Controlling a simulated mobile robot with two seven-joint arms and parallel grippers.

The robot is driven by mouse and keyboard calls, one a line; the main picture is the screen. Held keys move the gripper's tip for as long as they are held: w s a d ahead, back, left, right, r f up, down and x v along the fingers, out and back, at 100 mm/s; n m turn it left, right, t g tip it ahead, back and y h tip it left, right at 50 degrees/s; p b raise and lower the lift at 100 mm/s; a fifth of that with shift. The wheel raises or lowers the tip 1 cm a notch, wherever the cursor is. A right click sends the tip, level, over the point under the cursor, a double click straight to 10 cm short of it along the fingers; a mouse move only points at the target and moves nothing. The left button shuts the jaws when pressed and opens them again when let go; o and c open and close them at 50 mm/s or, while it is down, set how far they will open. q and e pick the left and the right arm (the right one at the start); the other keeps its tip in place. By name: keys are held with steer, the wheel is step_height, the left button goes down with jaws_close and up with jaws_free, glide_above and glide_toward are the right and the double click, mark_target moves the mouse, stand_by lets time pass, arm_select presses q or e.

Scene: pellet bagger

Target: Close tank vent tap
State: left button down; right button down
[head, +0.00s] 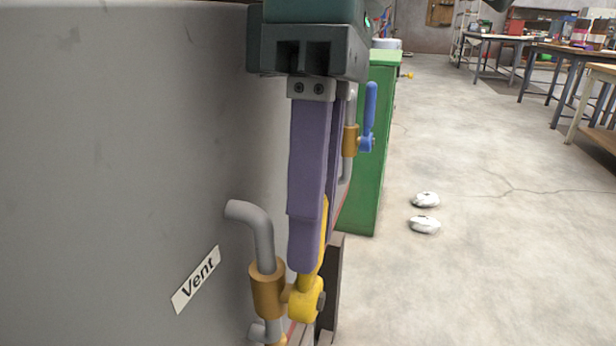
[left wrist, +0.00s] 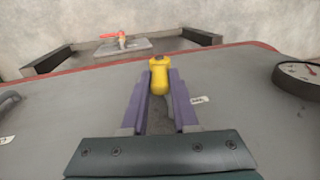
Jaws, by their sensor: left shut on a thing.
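The vent tap has a brass body (head: 267,289) on a grey bent pipe (head: 255,229), beside the "Vent" label (head: 196,279) on the grey tank (head: 110,150). Its yellow handle (head: 306,300) points up along the fingers in the head view. My left gripper (head: 307,255) comes down from above with its purple fingers around the handle. In the left wrist view the yellow handle (left wrist: 159,78) sits between the two fingertips (left wrist: 160,90), and the gripper is shut on it. The fingers hide part of the handle in the head view. My right gripper is not seen.
A second tap with a blue handle (head: 370,115) is behind the fingers, near a green cabinet (head: 378,140). The left wrist view shows a red-handled tap (left wrist: 121,37) and a round gauge (left wrist: 299,78). Two white objects (head: 425,212) lie on the open floor at right.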

arm_select(q)
steer(key=shift+w, duration=0.1)
stand_by(0.3)
steer(key=c, duration=0.7)
jaws_free()
steer(key=p+v, duration=0.3)
steer(key=v, duration=0.7)
steer(key=shift+w+f, duration=0.1)
